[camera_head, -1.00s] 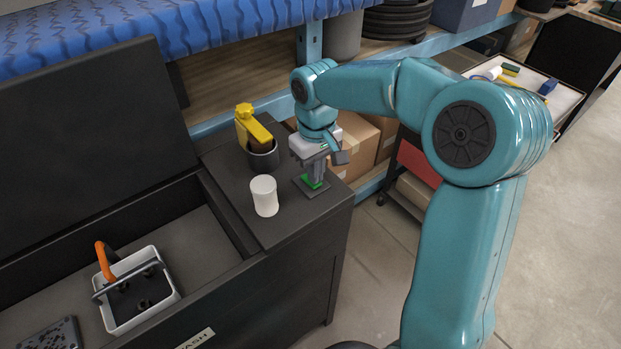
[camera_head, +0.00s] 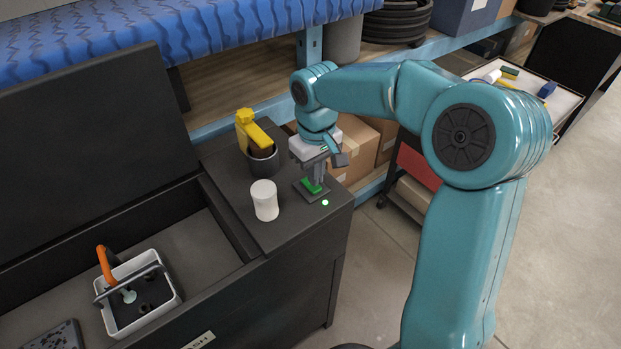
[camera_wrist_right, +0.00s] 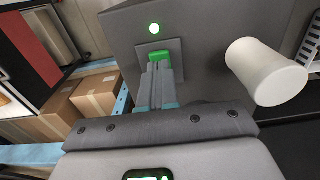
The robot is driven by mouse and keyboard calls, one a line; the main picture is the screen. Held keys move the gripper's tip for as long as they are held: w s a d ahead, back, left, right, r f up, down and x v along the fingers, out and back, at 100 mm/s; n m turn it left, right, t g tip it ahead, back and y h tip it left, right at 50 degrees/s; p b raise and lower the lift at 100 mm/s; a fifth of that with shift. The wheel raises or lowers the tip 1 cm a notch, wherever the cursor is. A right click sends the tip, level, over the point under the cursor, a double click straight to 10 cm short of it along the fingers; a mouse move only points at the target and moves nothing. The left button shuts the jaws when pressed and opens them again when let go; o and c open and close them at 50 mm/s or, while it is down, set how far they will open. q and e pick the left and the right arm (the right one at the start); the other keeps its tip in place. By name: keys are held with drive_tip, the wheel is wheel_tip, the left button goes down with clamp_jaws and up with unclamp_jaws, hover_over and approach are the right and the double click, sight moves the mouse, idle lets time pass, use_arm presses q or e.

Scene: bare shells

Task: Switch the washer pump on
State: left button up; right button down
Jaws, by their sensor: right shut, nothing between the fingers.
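The parts washer (camera_head: 300,249) is a dark cabinet with its lid raised at the left. On its right-hand top sits a green rocker switch (camera_head: 311,186) on a small grey plate. My left gripper is not in view.
A white cup (camera_head: 265,201) stands close left of the switch. Cardboard boxes (camera_head: 357,150) lie under the shelf.

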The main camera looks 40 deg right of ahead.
wheel_tip(320, 180, up, 5)
drive_tip(key=p, duration=0.4)
drive_tip(key=shift+r, duration=0.15)
drive_tip(key=shift+s, duration=0.1)
idle(0.3)
